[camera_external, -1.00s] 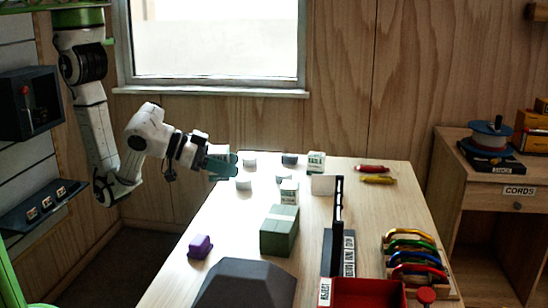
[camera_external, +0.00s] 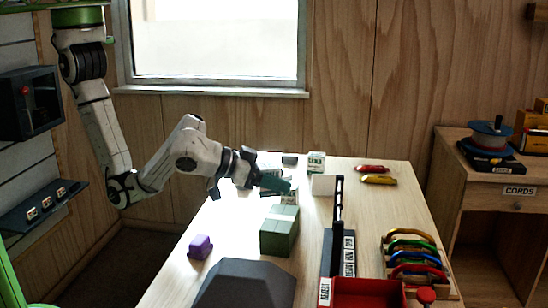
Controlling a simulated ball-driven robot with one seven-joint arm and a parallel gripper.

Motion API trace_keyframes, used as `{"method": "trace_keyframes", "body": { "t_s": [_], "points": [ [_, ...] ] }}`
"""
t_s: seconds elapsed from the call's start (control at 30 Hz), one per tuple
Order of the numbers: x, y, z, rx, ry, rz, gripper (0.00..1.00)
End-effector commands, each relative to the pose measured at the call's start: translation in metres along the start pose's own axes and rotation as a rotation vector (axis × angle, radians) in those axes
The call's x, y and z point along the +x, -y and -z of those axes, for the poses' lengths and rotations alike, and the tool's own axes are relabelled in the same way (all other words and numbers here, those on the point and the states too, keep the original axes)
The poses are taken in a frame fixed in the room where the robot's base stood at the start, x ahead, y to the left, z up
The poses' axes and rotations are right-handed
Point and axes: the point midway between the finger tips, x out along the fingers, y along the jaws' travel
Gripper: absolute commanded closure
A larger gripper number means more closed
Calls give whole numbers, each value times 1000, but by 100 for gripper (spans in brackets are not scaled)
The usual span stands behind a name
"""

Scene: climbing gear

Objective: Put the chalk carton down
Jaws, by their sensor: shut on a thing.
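My gripper (camera_external: 276,184), with teal fingers, is over the far left part of the wooden table. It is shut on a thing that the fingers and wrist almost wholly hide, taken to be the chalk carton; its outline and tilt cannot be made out. Another white and green carton (camera_external: 316,162) stands farther back to the right.
A green block (camera_external: 279,236) stands in front of the gripper, with a purple block (camera_external: 200,246) to the left. A red tray (camera_external: 368,293) and coloured carabiners (camera_external: 412,245) are near right. The front-left tabletop has free room.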

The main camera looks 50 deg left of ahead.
Motion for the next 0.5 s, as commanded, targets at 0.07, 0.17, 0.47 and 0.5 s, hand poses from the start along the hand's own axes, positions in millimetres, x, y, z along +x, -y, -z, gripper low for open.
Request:
{"method": "trace_keyframes", "body": {
  "t_s": [0.07, 0.17, 0.47, 0.5],
  "points": [
    [14, -3, -6, 1, 1, 0, 70],
    [26, -5, -13, 0, 0, 0, 70],
    [45, -8, -32, 3, 1, 0, 70],
    [46, -8, -37, 2, 1, -2, 70]
  ]
}}
